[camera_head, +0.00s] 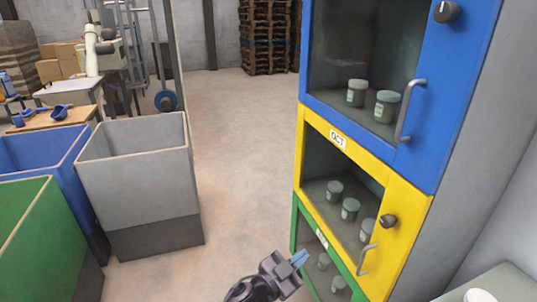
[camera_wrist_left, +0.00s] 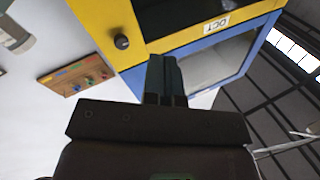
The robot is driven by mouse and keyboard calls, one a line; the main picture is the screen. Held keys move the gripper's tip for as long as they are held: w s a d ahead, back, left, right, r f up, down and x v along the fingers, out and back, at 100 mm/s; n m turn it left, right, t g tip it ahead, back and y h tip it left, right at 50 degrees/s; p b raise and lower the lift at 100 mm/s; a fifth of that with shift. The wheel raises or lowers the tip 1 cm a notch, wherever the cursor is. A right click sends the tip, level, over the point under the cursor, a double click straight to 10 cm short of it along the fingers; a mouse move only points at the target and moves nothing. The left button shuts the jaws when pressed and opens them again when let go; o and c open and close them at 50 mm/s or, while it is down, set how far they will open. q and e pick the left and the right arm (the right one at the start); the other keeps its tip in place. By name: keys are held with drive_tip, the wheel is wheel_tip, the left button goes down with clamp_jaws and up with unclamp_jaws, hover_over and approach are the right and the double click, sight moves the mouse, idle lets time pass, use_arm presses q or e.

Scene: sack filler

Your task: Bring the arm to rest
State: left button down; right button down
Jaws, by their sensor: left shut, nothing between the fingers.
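My left gripper (camera_head: 299,259) is at the bottom middle of the head view, in front of the lower part of the cabinet. Its blue-grey fingertips are together and hold nothing. In the left wrist view the gripper (camera_wrist_left: 164,62) points towards the yellow and blue cabinet sections, fingers shut and empty. The cabinet has a blue section (camera_head: 453,92) on top, a yellow section (camera_head: 402,200) in the middle and a green section (camera_head: 358,287) below. Their glass doors look closed, with several jars behind them. The gripper looks apart from the doors. My right gripper is not in view.
A grey bin (camera_head: 135,190), a blue bin (camera_head: 40,152) and a green bin (camera_head: 38,235) stand at the left. The floor (camera_head: 240,150) between bins and cabinet is clear. A pale surface (camera_head: 505,284) lies at the bottom right. Stacked pallets (camera_head: 268,35) stand far back.

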use_arm(q)
drive_tip(key=s+a+f+n+t+y, duration=0.15)
drive_tip(key=a+n+y, duration=0.3)
drive_tip(key=a, duration=0.55)
drive_tip(key=s+a+f+n+t+y, duration=0.1)
drive_tip(key=a+f+n+t+y, duration=0.1)
drive_tip(key=a+n+y, duration=0.5)
drive_tip(key=s+a+f+g+y, duration=0.1)
drive_tip(key=s+a+f, duration=0.2)
drive_tip(key=s+a, duration=0.3)
drive_tip(key=s+a+f+n+g+y, duration=0.1)
drive_tip(key=s+a+f, duration=0.3)
drive_tip(key=s+a, duration=0.2)
drive_tip(key=s+a+f+n+g+y, duration=0.1)
drive_tip(key=s+a+f+y, duration=0.1)
drive_tip(key=s+a+f, duration=0.2)
drive_tip(key=s+a, duration=0.2)
drive_tip(key=s, duration=0.2)
drive_tip(key=shift+a+g, duration=0.25)
drive_tip(key=shift+g, duration=0.1)
